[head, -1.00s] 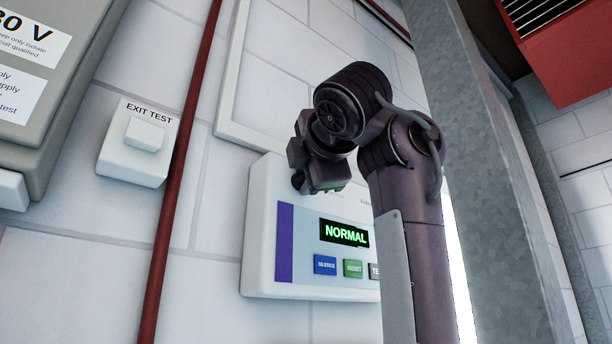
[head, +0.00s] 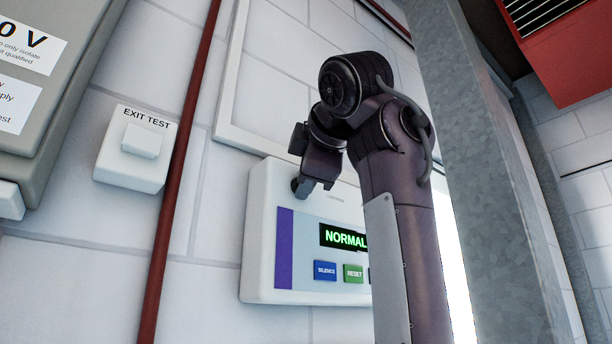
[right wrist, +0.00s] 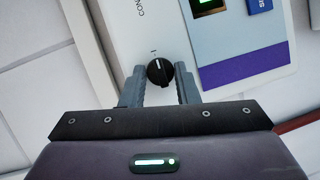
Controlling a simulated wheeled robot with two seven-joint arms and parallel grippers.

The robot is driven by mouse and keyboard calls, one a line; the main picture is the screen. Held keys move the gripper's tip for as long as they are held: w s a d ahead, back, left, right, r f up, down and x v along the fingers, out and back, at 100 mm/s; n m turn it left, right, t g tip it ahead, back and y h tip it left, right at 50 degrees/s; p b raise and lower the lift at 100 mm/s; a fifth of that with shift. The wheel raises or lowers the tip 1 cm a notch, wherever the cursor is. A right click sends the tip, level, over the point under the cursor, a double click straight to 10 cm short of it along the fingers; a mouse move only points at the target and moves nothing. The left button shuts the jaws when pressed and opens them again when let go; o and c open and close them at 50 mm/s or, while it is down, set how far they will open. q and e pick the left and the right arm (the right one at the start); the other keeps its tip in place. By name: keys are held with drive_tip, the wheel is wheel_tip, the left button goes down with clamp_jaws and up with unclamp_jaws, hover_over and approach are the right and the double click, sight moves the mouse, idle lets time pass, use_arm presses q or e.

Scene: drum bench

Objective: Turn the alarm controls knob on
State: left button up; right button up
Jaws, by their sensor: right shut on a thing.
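The alarm panel (head: 262,235) is a white box on the wall with a purple stripe and a green NORMAL display. Its black knob (right wrist: 160,72) shows in the right wrist view, with a white line on its face pointing roughly toward the small printed mark above it. My right gripper (right wrist: 160,86) has one finger on each side of the knob and is shut on it. In the head view my right gripper (head: 302,187) is at the upper left of the panel and hides most of the knob. My left gripper is not in view.
The panel has a blue SILENCE button (head: 325,271) and a green RESET button (head: 353,273). An EXIT TEST box (head: 120,172) and a red pipe (head: 170,230) are to the left. A grey metal post (head: 490,170) stands close to the right of my arm.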

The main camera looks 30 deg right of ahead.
drive_tip(key=shift+f, duration=0.1)
drive_tip(key=o, duration=0.7)
drive_tip(key=shift+d, duration=0.1)
drive_tip(key=b+v, duration=0.2)
drive_tip(key=v, duration=0.6)
drive_tip(key=shift+w, duration=0.15)
